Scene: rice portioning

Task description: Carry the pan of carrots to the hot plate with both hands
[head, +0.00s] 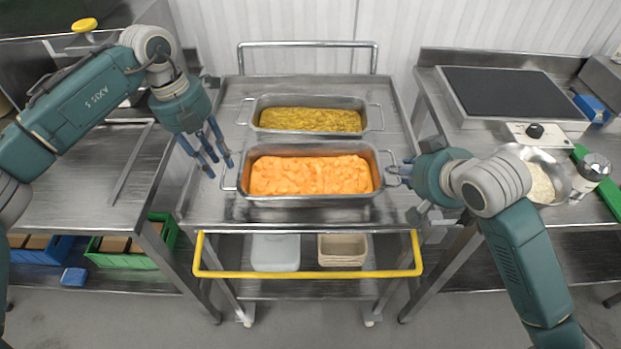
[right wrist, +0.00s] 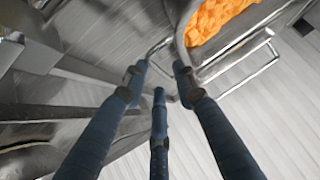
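The pan of carrots (head: 312,202) is a steel pan filled with orange pieces on the cart's top, nearest the front; its corner also shows in the right wrist view (right wrist: 181,38). It has a wire handle at each end. My left gripper (head: 208,163) is open and empty, with fingers spread, above and just left of the left handle. My right gripper (head: 396,172) is at the right handle; in the right wrist view its fingers (right wrist: 159,78) stand apart with the handle near their tips. The hot plate (head: 510,92) is a black-topped unit on the right table.
A second pan with yellow-green food (head: 310,120) stands right behind the carrots on the cart (head: 205,202). A bowl of rice (head: 548,180) and a jar (head: 590,172) stand in front of the hot plate. The cart has a yellow front rail (head: 308,274). A gap separates the cart from the right table.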

